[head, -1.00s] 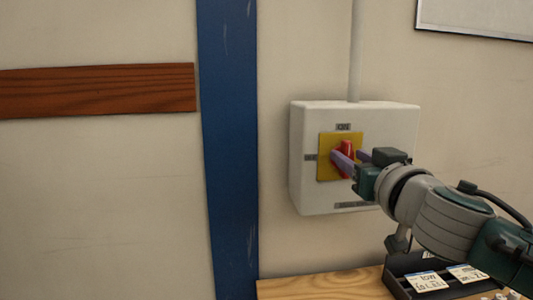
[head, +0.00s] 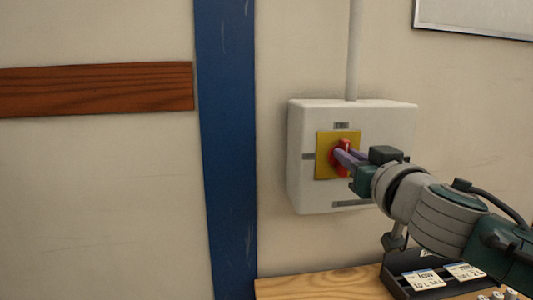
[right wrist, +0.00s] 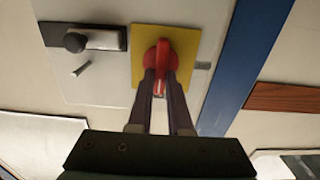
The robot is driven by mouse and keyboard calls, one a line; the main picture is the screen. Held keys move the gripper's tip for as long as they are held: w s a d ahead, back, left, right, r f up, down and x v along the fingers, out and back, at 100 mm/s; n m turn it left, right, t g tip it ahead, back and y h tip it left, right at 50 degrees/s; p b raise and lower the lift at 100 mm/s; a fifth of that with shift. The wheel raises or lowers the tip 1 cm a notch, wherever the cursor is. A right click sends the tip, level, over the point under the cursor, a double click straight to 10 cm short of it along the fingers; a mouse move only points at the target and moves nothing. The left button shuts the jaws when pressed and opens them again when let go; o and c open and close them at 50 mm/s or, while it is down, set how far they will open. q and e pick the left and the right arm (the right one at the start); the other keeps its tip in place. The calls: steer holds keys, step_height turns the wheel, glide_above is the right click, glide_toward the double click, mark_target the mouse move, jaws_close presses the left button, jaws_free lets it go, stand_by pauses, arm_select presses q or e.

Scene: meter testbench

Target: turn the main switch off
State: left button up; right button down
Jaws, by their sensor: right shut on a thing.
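The main switch is a red rotary handle (head: 346,146) on a yellow plate (head: 324,139), on the front of a white wall box (head: 385,125). The handle looks about upright, towards the "ON" label (head: 342,126) above the plate. A second grey label (head: 308,156) is left of the plate. My right gripper (head: 342,157) is shut on the handle, with its purple fingers on either side of it. In the right wrist view the red handle (right wrist: 161,60) sits between the fingertips (right wrist: 160,84). The fingers hide part of the handle. My left gripper is not in view.
A blue post (head: 227,150) stands left of the box, and a conduit (head: 352,50) rises from its top. Below is a wooden bench top (head: 310,288) with a dark tray (head: 398,285) holding labelled cards. The right wrist view shows a black knob (right wrist: 75,42) on the box.

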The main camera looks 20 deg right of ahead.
steer(key=shift+n, duration=0.4)
steer(key=shift+w+a+f+n+b, duration=0.1)
steer(key=shift+a+f+n, duration=0.05)
steer(key=shift+n, duration=2.7)
steer(key=shift+a+f+n+b, duration=0.1)
steer(key=shift+a+f+n, duration=0.1)
steer(key=shift+n, duration=2.7)
steer(key=shift+w+a+f+n+b, duration=0.1)
steer(key=shift+a+n, duration=0.05)
steer(key=shift+n, duration=2.7)
steer(key=c, duration=0.8)
jaws_free()
steer(key=shift+c, duration=0.2)
steer(key=shift+s, duration=0.1)
